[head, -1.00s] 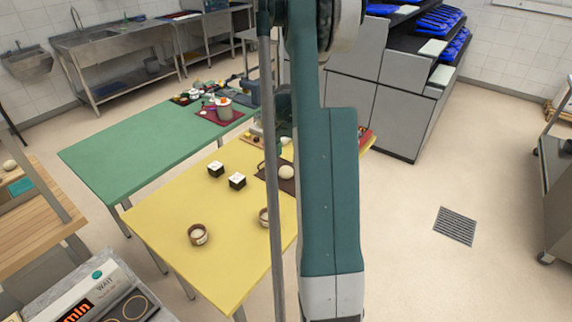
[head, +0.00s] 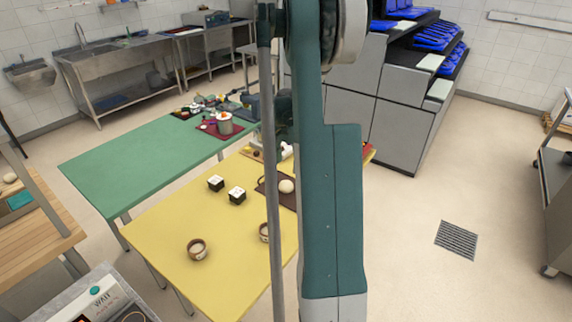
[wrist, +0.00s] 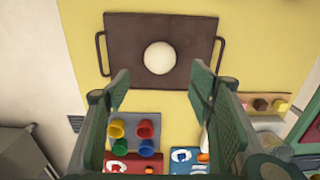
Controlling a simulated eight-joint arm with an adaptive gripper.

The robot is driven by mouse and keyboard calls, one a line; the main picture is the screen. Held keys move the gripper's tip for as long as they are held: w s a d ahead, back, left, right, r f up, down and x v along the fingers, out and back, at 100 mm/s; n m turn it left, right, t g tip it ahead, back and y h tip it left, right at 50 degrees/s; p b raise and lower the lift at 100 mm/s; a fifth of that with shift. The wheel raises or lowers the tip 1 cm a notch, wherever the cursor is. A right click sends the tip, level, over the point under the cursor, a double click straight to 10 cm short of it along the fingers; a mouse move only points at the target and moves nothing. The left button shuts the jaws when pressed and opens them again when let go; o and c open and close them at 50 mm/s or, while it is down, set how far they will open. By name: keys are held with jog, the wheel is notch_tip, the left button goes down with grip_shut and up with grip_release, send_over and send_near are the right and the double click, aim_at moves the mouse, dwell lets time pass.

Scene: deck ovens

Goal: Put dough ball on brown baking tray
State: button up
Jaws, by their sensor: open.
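The dough ball (wrist: 159,58) is round and pale cream. It rests on the brown baking tray (wrist: 120,38), near its middle, in the wrist view. The tray is flat and dark brown with a loop handle on each side. My gripper (wrist: 160,82) is open, with nothing between its two green fingers; in the picture the ball appears just beyond the fingertips, apart from them. In the head view the dough ball (head: 286,186) also sits on the brown tray (head: 290,202), and my arm hides the tray's right part.
The yellow table (head: 170,220) carries two dark boxes with white tops (head: 236,195) and small brown bowls (head: 197,249). Coloured cups (wrist: 145,128) stand on a grey board near the tray in the wrist view. A green table (head: 130,165) stands to the left.

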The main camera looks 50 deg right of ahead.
dwell(0.3)
jog(key=w+a+r+n+t, duration=0.1)
jog(key=a+r+n, duration=0.2)
jog(key=a+r, duration=0.55)
jog(key=w+a+r+n+t+h, duration=0.15)
jog(key=a+r, duration=0.25)
jog(key=a, duration=1)
jog(key=a+r+n, duration=0.4)
jog(key=a+r, duration=0.2)
jog(key=a, duration=0.5)
jog(key=s+a+n+t, duration=0.1)
jog(key=s+a+n, duration=0.2)
jog(key=a, duration=0.6)
jog(key=s+a+n+t+y, duration=0.1)
jog(key=s+a+n+t, duration=0.1)
jog(key=s+a, duration=0.6)
jog(key=s+a+n+t, duration=0.1)
jog(key=s+a+n, duration=0.3)
jog(key=a, duration=0.7)
jog(key=shift+s+a+r+t, duration=0.2)
jog(key=shift+s+r+t, duration=0.2)
jog(key=shift+s, duration=0.25)
jog(key=shift+n+y, duration=0.25)
jog(key=shift+f+b, duration=0.75)
